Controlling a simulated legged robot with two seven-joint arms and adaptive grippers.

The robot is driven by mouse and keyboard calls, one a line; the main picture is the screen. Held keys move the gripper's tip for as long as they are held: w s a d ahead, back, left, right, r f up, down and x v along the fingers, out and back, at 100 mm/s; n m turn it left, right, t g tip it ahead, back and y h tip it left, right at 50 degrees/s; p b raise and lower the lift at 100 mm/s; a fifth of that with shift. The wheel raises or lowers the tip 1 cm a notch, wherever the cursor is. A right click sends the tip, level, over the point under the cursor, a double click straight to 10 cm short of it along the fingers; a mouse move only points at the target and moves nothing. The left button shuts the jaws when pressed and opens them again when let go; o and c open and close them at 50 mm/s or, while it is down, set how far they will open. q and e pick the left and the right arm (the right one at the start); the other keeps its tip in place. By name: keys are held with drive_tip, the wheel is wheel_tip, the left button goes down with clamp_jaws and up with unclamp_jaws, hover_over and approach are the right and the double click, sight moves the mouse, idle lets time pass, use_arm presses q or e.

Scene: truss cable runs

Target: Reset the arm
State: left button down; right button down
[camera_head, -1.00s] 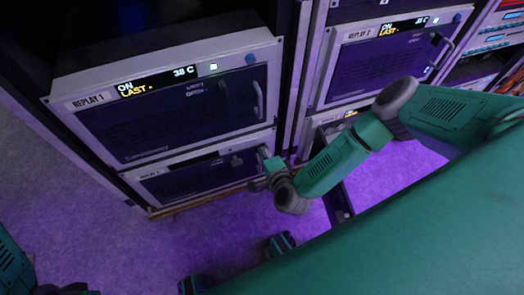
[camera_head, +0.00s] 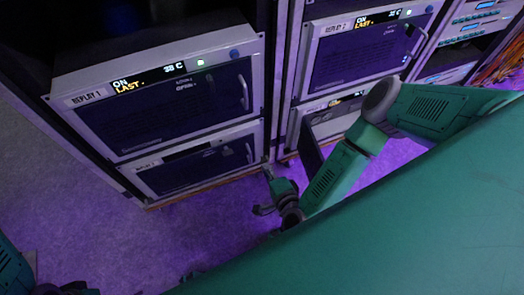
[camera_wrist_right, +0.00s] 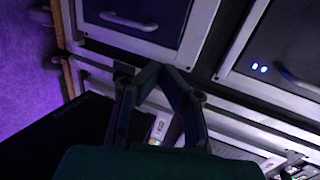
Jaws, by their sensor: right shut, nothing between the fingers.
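My right arm, green with grey joints, comes in from the right. Its right gripper (camera_head: 262,209) is in front of the lower part of the racks, above the purple-lit floor. In the right wrist view, the dark fingers of the right gripper (camera_wrist_right: 163,70) come together at their tips with nothing between them. A dark part of my left gripper (camera_head: 72,288) shows at the bottom left edge. Most of it is cut off, so its jaws cannot be read.
The REPLAY 1 unit (camera_head: 165,103) and a similar unit below it (camera_head: 195,168) stand in the left rack. The REPLAY 2 unit (camera_head: 362,52) is in the rack to its right. Open floor (camera_head: 195,228) lies in front of the left rack.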

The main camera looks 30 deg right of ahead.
drive_tip(key=shift+s+r, duration=0.1)
drive_tip(key=shift+s, duration=0.3)
drive_tip(key=s+a+r+n+g+y+p, duration=0.6)
drive_tip(key=a+r+n+g, duration=0.15)
drive_tip(key=a+n, duration=0.2)
drive_tip(key=s+d+r+n+g+h+p, duration=0.2)
drive_tip(key=s+d+r+n, duration=0.3)
drive_tip(key=d, duration=0.4)
drive_tip(key=s+d+r+n+g+h+p, duration=0.2)
drive_tip(key=s+d+r+n+g+h, duration=0.1)
drive_tip(key=d+r, duration=0.4)
drive_tip(key=s+d+n+g, duration=0.1)
drive_tip(key=s+d, duration=0.1)
drive_tip(key=shift+s+d+r+n, duration=0.2)
drive_tip(key=shift+s+r+n, duration=0.05)
drive_tip(key=shift+s+n, duration=0.1)
drive_tip(key=shift+w+a, duration=0.1)
drive_tip(key=shift+w, duration=0.05)
